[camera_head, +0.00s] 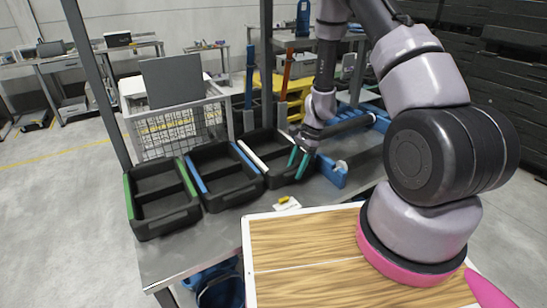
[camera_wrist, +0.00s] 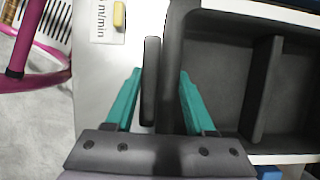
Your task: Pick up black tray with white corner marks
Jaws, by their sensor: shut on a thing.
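The black tray with white marks (camera_head: 279,179) stands on the grey table at the right end of a row of trays. A white strip runs along its left edge in the head view, and its inside is split by a divider. In the wrist view the tray (camera_wrist: 217,85) fills the right side, with white strips at top and bottom.
A black tray with blue strips (camera_head: 222,197) and one with green strips (camera_head: 160,223) stand to the left. A blue fixture (camera_head: 332,170) is close on the right. A small yellow item (camera_head: 283,200) lies on a white label in front. A wire basket (camera_head: 180,130) stands behind.

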